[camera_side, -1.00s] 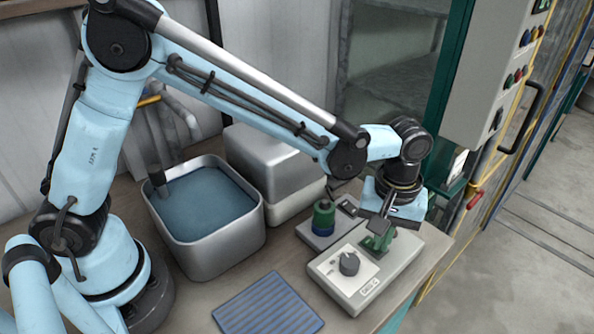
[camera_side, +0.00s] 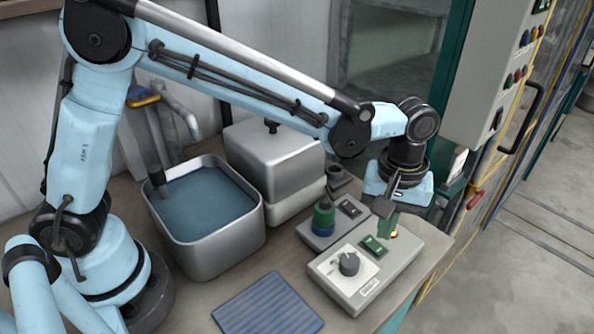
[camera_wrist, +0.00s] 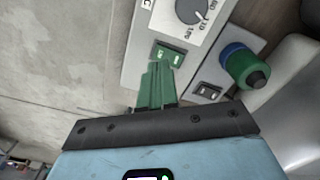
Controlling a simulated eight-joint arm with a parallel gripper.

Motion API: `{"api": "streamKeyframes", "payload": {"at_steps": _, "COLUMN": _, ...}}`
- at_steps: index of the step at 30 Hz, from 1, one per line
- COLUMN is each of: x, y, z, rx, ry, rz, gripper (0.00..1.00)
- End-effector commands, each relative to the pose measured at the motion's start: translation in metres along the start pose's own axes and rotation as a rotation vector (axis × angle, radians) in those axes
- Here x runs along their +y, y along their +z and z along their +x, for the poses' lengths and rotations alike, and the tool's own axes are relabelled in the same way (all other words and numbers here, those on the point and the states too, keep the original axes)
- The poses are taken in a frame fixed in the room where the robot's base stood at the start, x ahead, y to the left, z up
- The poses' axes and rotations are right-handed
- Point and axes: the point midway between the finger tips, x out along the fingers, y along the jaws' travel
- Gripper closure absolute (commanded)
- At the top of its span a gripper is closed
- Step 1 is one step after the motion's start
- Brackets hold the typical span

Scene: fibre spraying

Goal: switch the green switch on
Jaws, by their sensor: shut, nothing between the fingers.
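The green switch (camera_side: 374,246) is a rocker on top of the pale grey control box, behind a dark knob. It also shows in the wrist view (camera_wrist: 167,54), just beyond my fingertips, with small pale marks on it. Which way the rocker is tipped is too small to tell. My gripper (camera_side: 389,226) has green fingers, shut and empty, pointing down beside the switch on its right. In the wrist view the shut fingers (camera_wrist: 158,82) hide the box surface on the near side of the switch. I cannot tell whether they touch the box.
The control box (camera_side: 348,293) carries a dark knob (camera_side: 349,264) on a white plate. A metal water basin (camera_side: 208,262) and a blue striped mat (camera_side: 267,305) lie left.

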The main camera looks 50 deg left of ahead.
Motion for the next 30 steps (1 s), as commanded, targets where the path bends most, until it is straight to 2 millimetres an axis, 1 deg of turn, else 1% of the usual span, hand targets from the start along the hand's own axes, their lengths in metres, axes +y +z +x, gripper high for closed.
{"api": "streamKeyframes", "payload": {"at_steps": 9, "x": 0.0, "y": 0.0, "z": -0.024, "rx": 0.0, "ry": 0.0, "rz": 0.0, "gripper": 1.0}}
{"api": "streamKeyframes", "payload": {"at_steps": 15, "x": 0.0, "y": 0.0, "z": -0.033, "rx": 0.0, "ry": 0.0, "rz": 0.0, "gripper": 1.0}}
{"api": "streamKeyframes", "payload": {"at_steps": 25, "x": 0.0, "y": 0.0, "z": -0.033, "rx": 0.0, "ry": 0.0, "rz": 0.0, "gripper": 1.0}}
{"api": "streamKeyframes", "payload": {"at_steps": 30, "x": 0.0, "y": 0.0, "z": -0.023, "rx": 0.0, "ry": 0.0, "rz": 0.0, "gripper": 1.0}}
